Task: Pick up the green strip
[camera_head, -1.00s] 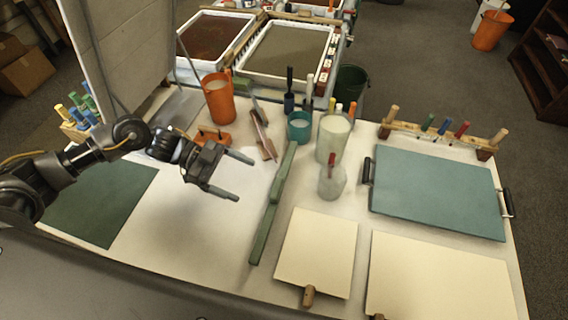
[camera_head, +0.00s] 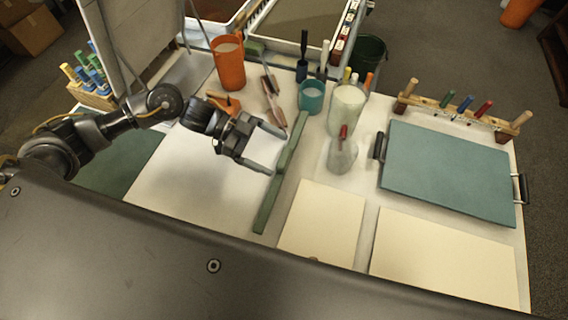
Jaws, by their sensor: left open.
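The green strip (camera_head: 269,204) is long and narrow and lies slanting on the white table, between the bare white area and the cream boards. Its far end is near the teal cup. My left gripper (camera_head: 277,153) is open and empty, its two fingers pointing right at the strip's left side. The fingertips are close to the strip's upper half. I cannot tell whether they touch it or how high above it they are. My right gripper is not in view.
Cream boards (camera_head: 322,218) and a teal board with handles (camera_head: 447,172) lie to the right. A peg rack (camera_head: 455,112) stands behind.

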